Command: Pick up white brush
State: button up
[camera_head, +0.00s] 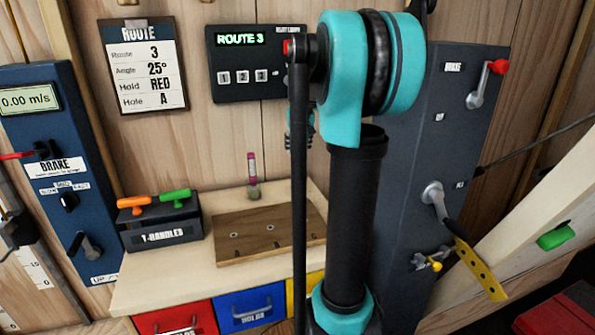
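No white brush can be made out clearly in the head view. A small slim upright object with a pink upper part (252,172) stands on the pale bench (150,285), behind the wooden board. It is too small to tell whether it is a brush. My arm, with turquoise joints and black links, fills the middle right of the view and hides part of the bench and wall.
The bench holds a wooden board (262,238) with holes and a dark T-handles box (160,226) with orange and green handles. Red (180,322), blue (250,308) and yellow drawers sit below.

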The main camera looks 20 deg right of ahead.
aim_at(298, 161)
jog(key=shift+s+x, duration=0.15)
jog(key=shift+x, duration=1.75)
jog(key=shift+s+x, duration=0.2)
jog(key=shift+x, duration=1.7)
jog(key=shift+d+f, duration=0.1)
jog(key=shift+c, duration=0.5)
grip_shut()
